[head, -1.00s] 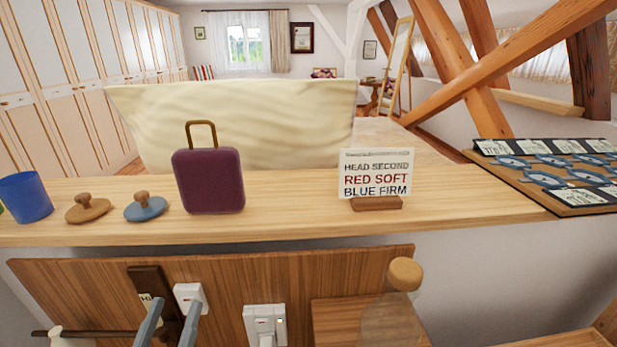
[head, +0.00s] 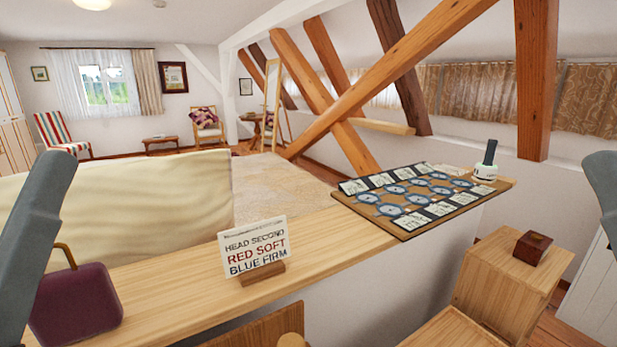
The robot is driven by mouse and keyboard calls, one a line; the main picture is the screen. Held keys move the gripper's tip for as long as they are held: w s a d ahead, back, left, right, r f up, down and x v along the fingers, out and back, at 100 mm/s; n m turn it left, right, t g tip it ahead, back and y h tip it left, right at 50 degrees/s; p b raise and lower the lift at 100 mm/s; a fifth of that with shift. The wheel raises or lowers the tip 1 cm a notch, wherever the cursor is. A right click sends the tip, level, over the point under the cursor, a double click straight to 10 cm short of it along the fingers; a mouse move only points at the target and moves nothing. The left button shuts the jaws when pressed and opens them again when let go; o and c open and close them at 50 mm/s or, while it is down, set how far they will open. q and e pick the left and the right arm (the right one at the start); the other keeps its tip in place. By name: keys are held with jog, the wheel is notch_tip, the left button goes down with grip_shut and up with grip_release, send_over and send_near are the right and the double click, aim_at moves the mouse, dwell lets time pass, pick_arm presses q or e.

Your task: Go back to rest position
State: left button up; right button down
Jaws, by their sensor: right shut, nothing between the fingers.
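My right gripper (head: 603,185) shows only as a grey piece at the right edge of the head view. It is shut and empty, and most of it is cut off by the frame. My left gripper (head: 38,225) shows as a large grey slanted piece at the left edge, close to the camera. Its jaws cannot be made out. It overlaps part of the view of the purple case (head: 75,305), which stands on the wooden ledge (head: 340,240). Neither gripper visibly holds anything.
A sign (head: 253,247) in a wooden foot stands on the ledge. A board of cards and blue rings (head: 405,228) lies at the ledge's right end, with a bottle (head: 487,163) on it. A small dark box (head: 532,248) sits on a wooden cabinet (head: 510,285). Timber braces rise behind.

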pick_arm(q)
notch_tip(320, 180, up, 29)
jog(key=p, duration=2.6)
pick_arm(e)
notch_tip(320, 180, up, 29)
pick_arm(q)
notch_tip(320, 180, down, 28)
jog(key=b, duration=2.7)
jog(key=shift+r+b, duration=0.15)
jog(key=shift+b, duration=0.25)
pick_arm(e)
notch_tip(320, 180, down, 28)
jog(key=shift+r, duration=0.15)
pick_arm(q)
jog(key=shift+a+y, duration=0.1)
jog(key=shift+y, duration=0.2)
